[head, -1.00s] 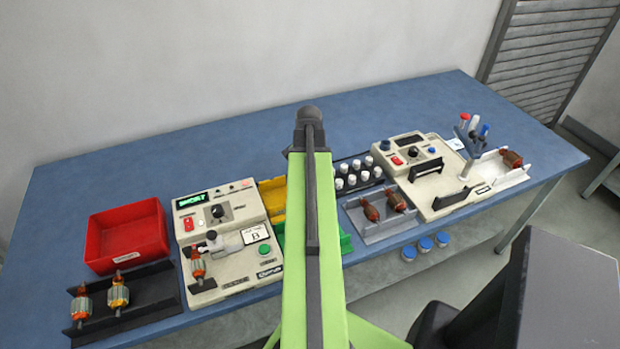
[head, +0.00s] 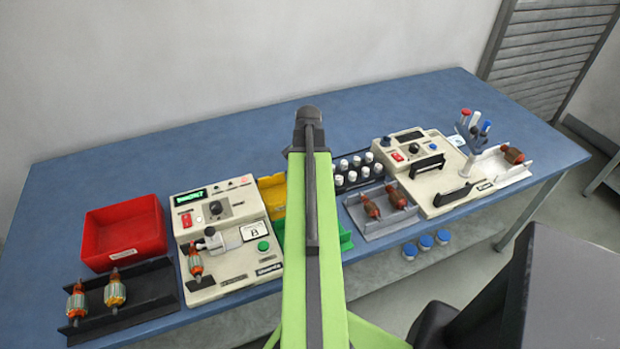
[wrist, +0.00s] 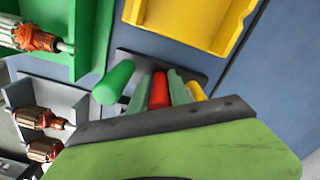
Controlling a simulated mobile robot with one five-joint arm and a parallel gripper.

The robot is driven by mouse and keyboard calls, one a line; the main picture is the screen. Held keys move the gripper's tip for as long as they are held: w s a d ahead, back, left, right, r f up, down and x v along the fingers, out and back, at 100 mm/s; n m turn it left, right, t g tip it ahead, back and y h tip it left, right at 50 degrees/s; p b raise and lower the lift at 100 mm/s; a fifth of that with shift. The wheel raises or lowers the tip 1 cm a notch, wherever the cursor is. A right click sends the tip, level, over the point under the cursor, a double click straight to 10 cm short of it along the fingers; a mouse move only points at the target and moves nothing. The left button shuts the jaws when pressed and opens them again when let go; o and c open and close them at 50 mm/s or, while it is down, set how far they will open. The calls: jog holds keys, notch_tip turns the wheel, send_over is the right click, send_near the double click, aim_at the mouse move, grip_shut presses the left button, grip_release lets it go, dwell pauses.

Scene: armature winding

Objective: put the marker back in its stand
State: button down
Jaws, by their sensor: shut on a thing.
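My gripper (wrist: 158,80) shows in the wrist view, its two pale green fingers shut on a red marker (wrist: 158,92). A green marker (wrist: 112,83) is left of the fingers and a yellow one (wrist: 195,90) is just right of them. Behind them is a dark grey plate (wrist: 185,68), which looks like part of the marker stand; its slots are hidden. I cannot tell whether the red marker's lower end is in or above the stand. In the head view my own arm hides the gripper and this stand.
A yellow tray (wrist: 190,15) and a green tray (wrist: 88,40) flank the dark plate. A grey tray (wrist: 75,100) with copper armatures lies left. In the head view, test boxes (head: 215,215), a red bin (head: 122,230) and a tool holder (head: 475,140) stand on the blue bench (head: 230,145).

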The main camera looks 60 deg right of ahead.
jog(key=c, duration=1.1)
grip_release()
jog(key=shift+c, duration=0.2)
notch_tip(320, 180, up, 17)
jog(key=p, duration=1.7)
jog(key=shift+r, duration=0.2)
